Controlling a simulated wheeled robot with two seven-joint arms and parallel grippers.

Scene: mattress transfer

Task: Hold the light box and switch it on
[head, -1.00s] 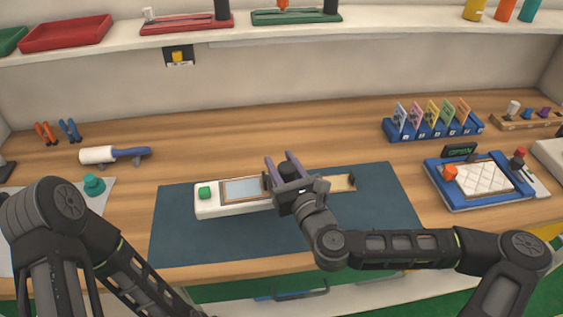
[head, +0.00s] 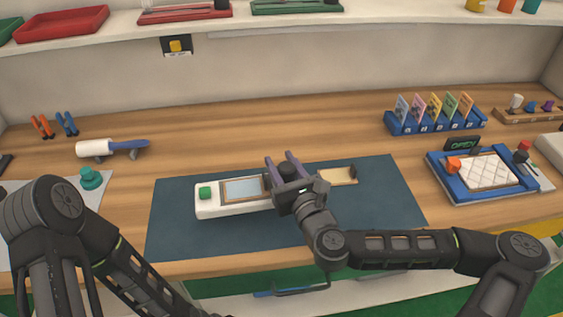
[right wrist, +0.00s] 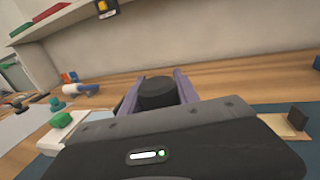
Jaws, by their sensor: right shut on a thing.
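The white light box (head: 207,208) lies on the dark blue mat, with a green button (head: 205,193) at its left end and a pale blue framed window (head: 242,188). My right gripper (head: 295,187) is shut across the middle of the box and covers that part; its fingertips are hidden. Purple prongs beside a black cylinder (head: 287,171) show at the gripper. In the right wrist view, the green button (right wrist: 62,120) is at left and a tan part (right wrist: 283,127) of the box at right. My left arm is at lower left; its gripper is out of view.
The blue mat (head: 185,235) has bare room in front of the box. A white roller (head: 95,149) and a teal knob (head: 91,178) are at left. A blue card rack (head: 437,123) and a blue tray (head: 470,195) with a quilted white pad stand at right.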

